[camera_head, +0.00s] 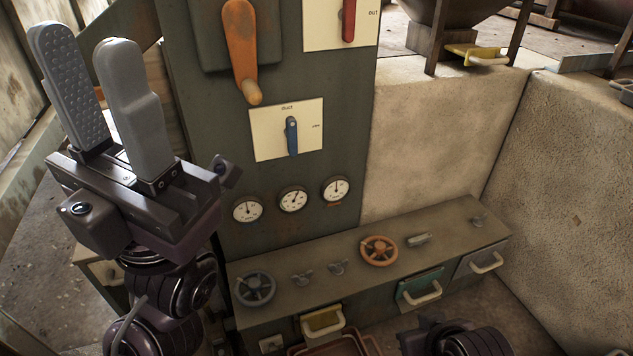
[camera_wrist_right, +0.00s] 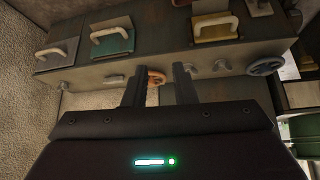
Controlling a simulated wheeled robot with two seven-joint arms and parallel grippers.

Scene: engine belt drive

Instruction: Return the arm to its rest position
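My left gripper (camera_head: 88,45) stands upright at the left of the head view, with two grey finger pads pointing up. A gap shows between the pads and nothing is held. My right gripper (camera_wrist_right: 160,80) shows in the right wrist view with its two dark fingers apart and nothing between them. It points toward the console, with the orange handwheel (camera_wrist_right: 156,77) partly hidden behind the fingers. In the head view a dark part of my right arm shows at the bottom, in front of the console; its fingers cannot be made out there.
A low console (camera_head: 458,232) carries an orange handwheel (camera_head: 379,250), a dark handwheel (camera_head: 255,289) and drawers with pale handles. A green panel (camera_head: 341,118) with an orange lever (camera_head: 241,45), a blue switch (camera_head: 291,137) and 3 gauges rises behind. Concrete walls (camera_head: 445,140) bound the right.

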